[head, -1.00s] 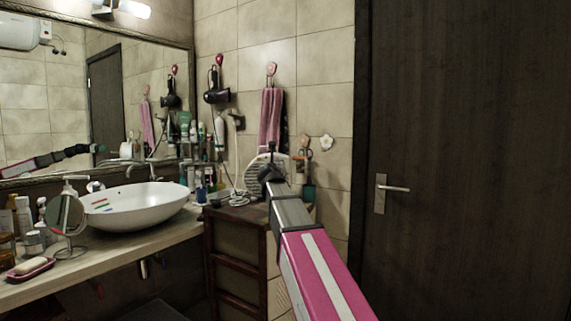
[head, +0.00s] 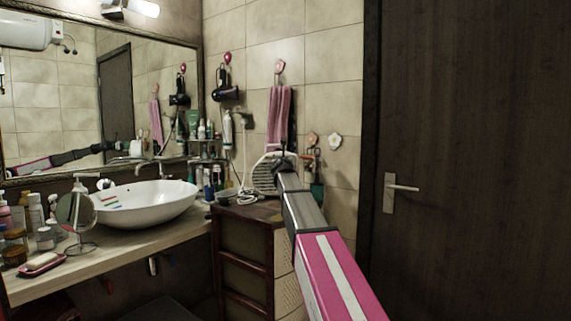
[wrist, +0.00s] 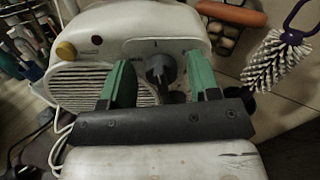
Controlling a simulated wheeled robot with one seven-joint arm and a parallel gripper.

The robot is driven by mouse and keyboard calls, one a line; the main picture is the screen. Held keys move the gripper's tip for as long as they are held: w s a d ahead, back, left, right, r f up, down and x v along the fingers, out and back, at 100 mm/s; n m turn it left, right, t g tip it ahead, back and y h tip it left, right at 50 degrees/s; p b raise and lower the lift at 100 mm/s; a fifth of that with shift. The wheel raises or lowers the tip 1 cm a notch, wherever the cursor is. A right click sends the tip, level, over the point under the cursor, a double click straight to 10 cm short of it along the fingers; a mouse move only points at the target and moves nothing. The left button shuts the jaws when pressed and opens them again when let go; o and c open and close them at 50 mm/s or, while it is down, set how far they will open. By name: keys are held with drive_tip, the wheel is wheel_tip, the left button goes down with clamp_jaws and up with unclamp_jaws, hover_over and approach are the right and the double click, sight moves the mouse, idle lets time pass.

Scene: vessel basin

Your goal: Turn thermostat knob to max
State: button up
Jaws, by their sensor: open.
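A white fan heater (wrist: 160,22) with a ribbed grille fills the upper part of the wrist view. In the head view the heater (head: 264,180) stands on a dark cabinet, partly hidden behind my arm. A dark round knob (wrist: 161,66) is on the heater's face, with a small mark beside it; I take it as the thermostat knob. Contact with the knob cannot be told. In the head view my gripper (head: 280,158) is small and dark.
A purple-handled brush (wrist: 277,62) and a wire holder with an orange item (wrist: 232,14) are right of the heater. A white cable (head: 243,194) lies left of it on the cabinet (head: 245,250). A basin (head: 145,204) is left, a closed door (head: 480,150) right.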

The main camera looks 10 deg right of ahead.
drive_tip(key=shift+c, duration=0.3)
drive_tip(key=c, duration=0.8)
